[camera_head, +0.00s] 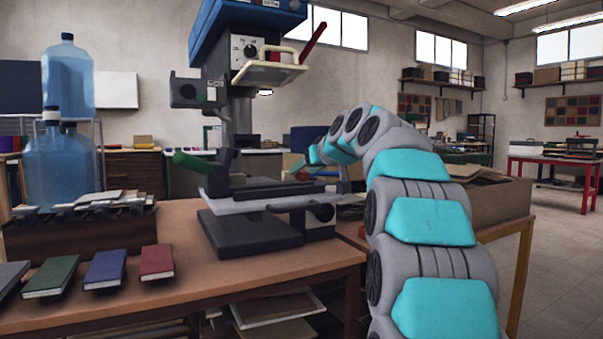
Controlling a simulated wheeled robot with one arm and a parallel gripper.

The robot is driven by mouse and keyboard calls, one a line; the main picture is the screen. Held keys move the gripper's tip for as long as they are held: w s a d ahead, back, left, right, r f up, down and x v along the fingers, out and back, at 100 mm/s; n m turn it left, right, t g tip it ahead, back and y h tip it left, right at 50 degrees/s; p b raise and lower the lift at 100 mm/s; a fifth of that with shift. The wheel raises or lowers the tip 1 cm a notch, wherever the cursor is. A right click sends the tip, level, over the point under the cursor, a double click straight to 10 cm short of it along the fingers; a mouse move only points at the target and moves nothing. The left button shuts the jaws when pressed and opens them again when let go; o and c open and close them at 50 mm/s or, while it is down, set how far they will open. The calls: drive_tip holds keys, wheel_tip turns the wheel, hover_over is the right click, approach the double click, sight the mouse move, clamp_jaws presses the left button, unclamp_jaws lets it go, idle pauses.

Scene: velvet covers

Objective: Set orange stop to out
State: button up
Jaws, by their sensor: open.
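A bench press machine (243,130) with a blue top stands on the wooden table. It has a dial panel, a red lever (313,42) at upper right, a green handle (193,163) at left and a flat bed (265,197). I cannot make out an orange stop on it; it may be hidden or too small to tell. My teal and grey arm rises at the right and bends over toward the press. My gripper (313,156) is at its far end, right of the press column and above the bed, apparently holding nothing. Its fingers are hard to make out.
Green, blue and red books (157,262) lie at the table's front left. Behind them are a dark rack (90,232) and blue water bottles (68,80). A cardboard box (490,203) stands right, behind my arm.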

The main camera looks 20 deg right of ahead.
drive_tip(key=shift+x, duration=1.35)
clamp_jaws()
idle(0.4)
